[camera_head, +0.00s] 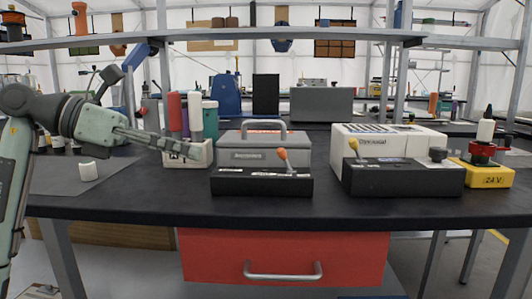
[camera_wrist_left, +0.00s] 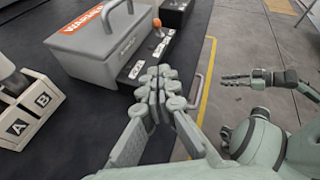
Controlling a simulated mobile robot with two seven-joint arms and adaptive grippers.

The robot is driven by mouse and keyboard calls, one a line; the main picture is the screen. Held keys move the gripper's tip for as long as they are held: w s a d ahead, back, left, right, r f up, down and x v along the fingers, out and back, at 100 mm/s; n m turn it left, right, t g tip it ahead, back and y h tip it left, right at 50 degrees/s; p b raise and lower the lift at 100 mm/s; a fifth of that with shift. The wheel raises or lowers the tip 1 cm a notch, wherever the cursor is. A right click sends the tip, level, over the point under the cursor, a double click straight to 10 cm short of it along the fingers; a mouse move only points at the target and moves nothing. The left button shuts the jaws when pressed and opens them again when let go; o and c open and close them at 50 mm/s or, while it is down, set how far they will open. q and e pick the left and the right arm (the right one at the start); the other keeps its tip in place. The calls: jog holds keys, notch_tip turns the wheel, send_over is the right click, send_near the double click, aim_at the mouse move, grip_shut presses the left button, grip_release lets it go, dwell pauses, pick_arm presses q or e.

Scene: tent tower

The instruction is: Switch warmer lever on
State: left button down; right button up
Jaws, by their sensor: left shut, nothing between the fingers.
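The warmer (camera_head: 262,156) is a grey box with a carrying handle and an orange label; it also shows in the left wrist view (camera_wrist_left: 100,45). A black control box (camera_head: 262,187) stands in front of it. Its lever, with an orange knob (camera_head: 282,154), stands up from the right part of the box, tilted slightly left. The knob also shows in the left wrist view (camera_wrist_left: 157,23). My left gripper (camera_head: 186,152) is shut and empty, left of the control box and apart from the lever. My right gripper (camera_wrist_left: 228,80) shows only in the left wrist view, away from the table; its opening is unclear.
A second black box (camera_head: 402,180) with a yellow lever (camera_head: 353,145) stands at right before a white device (camera_head: 390,142). A lettered white rack (camera_head: 188,155) with coloured bottles is just beyond my left gripper. A white cup (camera_head: 88,171) is at left. The front table strip is clear.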

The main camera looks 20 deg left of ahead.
aim_at(260, 174)
pick_arm(q)
jog(key=shift+s, duration=0.15)
pick_arm(e)
jog(key=shift+s, duration=0.1)
